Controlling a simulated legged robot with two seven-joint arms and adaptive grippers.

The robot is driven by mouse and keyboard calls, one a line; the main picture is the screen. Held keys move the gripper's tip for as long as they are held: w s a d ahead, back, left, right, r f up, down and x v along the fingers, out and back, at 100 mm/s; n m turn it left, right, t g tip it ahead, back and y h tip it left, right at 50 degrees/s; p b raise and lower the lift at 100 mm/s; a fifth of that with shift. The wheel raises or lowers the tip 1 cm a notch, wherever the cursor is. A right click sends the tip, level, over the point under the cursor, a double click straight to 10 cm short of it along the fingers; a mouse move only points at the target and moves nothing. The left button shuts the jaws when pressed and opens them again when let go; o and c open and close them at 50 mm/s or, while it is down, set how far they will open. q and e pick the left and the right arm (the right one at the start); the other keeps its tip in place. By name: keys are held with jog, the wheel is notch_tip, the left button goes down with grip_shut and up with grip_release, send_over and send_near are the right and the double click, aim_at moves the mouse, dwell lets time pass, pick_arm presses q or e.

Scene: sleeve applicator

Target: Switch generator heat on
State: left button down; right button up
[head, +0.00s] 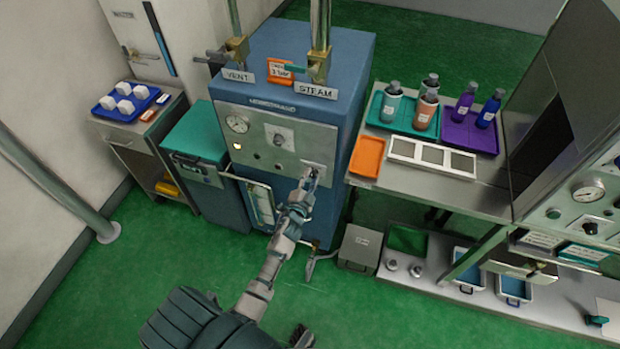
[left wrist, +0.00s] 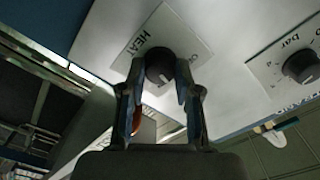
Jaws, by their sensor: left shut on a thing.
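The generator (head: 340,60) is a blue cabinet with a pale front panel, in the middle of the head view. Its heat knob (left wrist: 159,66) is a dark round knob on a plate marked HEAT, seen in the left wrist view. My left gripper (left wrist: 158,88) is shut on the heat knob, a finger on each side of it. In the head view my left gripper (head: 308,182) reaches the right side of the panel and hides most of the knob. A pale mark on the knob shows between the fingers.
Another knob (left wrist: 300,66), marked bar, sits right of the heat plate in the wrist view. A steel bench (head: 440,178) with bottles stands close on the right; a teal-lidded bin (head: 195,135) stands left.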

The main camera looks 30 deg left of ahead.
pick_arm(q)
jog(key=m, duration=0.4)
jog(key=shift+f, duration=0.25)
jog(key=shift+m, duration=1.1)
pick_arm(e)
jog(key=shift+w+a+r, duration=0.15)
jog(key=shift+r, duration=0.15)
pick_arm(q)
jog(key=shift+f+m, duration=0.1)
jog(key=shift+m, duration=0.2)
jog(key=c, duration=0.9)
grip_release()
jog(key=shift+o, duration=0.4)
jog(key=v, duration=1.2)
